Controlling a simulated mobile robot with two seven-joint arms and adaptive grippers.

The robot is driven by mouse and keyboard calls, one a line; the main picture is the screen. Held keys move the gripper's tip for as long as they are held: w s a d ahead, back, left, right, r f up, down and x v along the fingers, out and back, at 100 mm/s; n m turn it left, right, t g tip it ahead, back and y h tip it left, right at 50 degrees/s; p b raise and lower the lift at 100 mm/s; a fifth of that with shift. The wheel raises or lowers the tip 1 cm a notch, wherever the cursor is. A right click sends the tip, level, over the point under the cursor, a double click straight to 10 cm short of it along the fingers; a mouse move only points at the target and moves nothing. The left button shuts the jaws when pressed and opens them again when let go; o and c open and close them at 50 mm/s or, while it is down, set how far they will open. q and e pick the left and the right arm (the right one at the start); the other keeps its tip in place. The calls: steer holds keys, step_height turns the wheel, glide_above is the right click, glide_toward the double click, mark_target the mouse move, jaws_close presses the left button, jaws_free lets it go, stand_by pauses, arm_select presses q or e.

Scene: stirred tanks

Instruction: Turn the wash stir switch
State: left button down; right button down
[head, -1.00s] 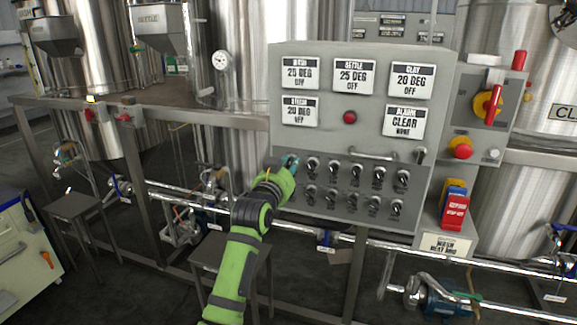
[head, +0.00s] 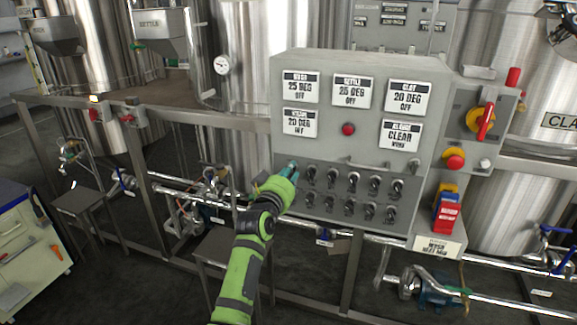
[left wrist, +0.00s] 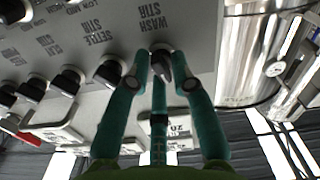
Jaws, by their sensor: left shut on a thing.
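The wash stir switch (left wrist: 161,62) is a dark knob with a pointer under the printed words WASH STIR in the left wrist view. My left gripper (left wrist: 164,75) has its teal fingers around this knob and is shut on it. In the head view my left gripper (head: 291,170) is at the left end of the upper switch row on the grey control panel (head: 330,155), and its fingers hide the knob there. My right gripper is not in view.
Several similar switches (head: 354,179) stand close to the right of my gripper in two rows. A red button (head: 348,129) and display plates are above. A red-handled rotary switch (head: 486,122) is on the right box. Steel tanks and pipes (head: 500,303) surround the panel.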

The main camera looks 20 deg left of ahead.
arm_select(q)
steer(key=shift+d+n, duration=0.25)
steer(key=shift+n, duration=0.15)
steer(key=shift+n+p, duration=0.3)
steer(key=shift+p, duration=0.1)
steer(key=shift+n, duration=0.3)
steer(key=shift+n+p, duration=0.3)
steer(key=shift+n, duration=0.3)
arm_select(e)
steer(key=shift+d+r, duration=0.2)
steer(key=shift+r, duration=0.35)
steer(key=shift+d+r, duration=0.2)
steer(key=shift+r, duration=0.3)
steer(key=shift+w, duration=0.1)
